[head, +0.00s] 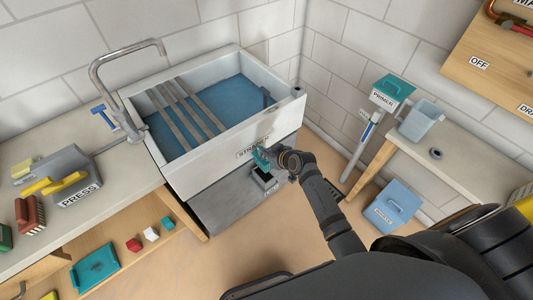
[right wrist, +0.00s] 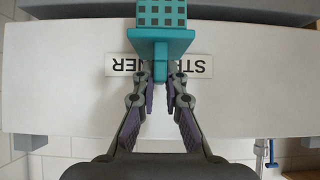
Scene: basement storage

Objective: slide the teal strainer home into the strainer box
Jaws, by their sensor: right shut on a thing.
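The teal strainer (head: 260,159) is in front of the white sink's face, by the STRAINER label. In the right wrist view the strainer (right wrist: 162,14) shows a block with a grid of dark holes, a wider plate and a narrow grip. My right gripper (head: 279,160) is shut on that grip; its fingers (right wrist: 160,82) pinch it from both sides. The strainer box (head: 268,187), grey with a dark opening, is just below the strainer in the head view. The strainer looks above and apart from the opening; the exact gap is hard to tell. My left gripper is not in view.
The white sink (head: 230,165) with metal bars stands behind the strainer. A PRESS box (head: 72,180) and brushes are on the left counter. A blue box (head: 397,205) stands on the floor at right, below a side table (head: 470,158). The floor in front is mostly clear.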

